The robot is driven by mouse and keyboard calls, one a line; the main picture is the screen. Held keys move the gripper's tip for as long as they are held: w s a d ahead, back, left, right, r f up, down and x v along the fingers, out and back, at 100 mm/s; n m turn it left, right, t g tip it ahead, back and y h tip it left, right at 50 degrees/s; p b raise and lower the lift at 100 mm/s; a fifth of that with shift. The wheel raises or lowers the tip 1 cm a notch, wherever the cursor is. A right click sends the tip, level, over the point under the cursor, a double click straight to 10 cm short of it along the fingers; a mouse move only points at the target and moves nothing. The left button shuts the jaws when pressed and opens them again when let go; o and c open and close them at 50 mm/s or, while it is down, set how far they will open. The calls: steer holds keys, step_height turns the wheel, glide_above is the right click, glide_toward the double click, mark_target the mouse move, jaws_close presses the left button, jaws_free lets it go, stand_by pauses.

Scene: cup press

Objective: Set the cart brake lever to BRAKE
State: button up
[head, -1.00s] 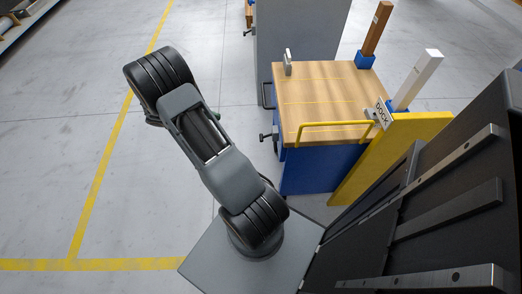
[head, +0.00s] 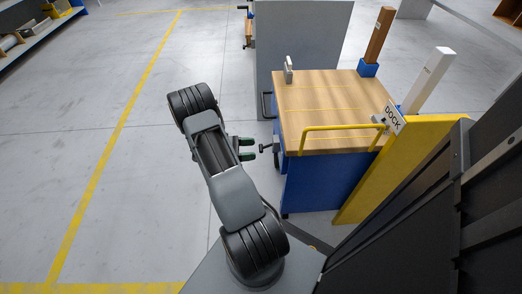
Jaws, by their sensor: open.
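The cart (head: 300,182) is blue with a wooden top and stands right of centre. A small dark lever (head: 266,147) sticks out from its left side, below the top. I take it for the brake lever; its markings are too small to read, so I cannot tell its setting. My gripper (head: 253,149) has two dark green-tipped fingers, one above the other in the picture, pointing right at the lever's end. It is open and appears empty. The fingertips look very close to the lever; I cannot tell whether they touch it.
A yellow rail (head: 340,128) runs along the cart's near edge. A yellow dock panel (head: 405,160) with a DOCK sign (head: 393,118) stands at its right. Brown (head: 379,35) and white (head: 428,80) posts rise beyond. A grey cabinet (head: 300,40) stands behind. The floor at left is clear.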

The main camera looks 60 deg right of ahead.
mark_target(261, 147)
steer(key=shift+b+x, duration=0.35)
steer(key=shift+x, duration=1.9)
steer(key=c, duration=0.9)
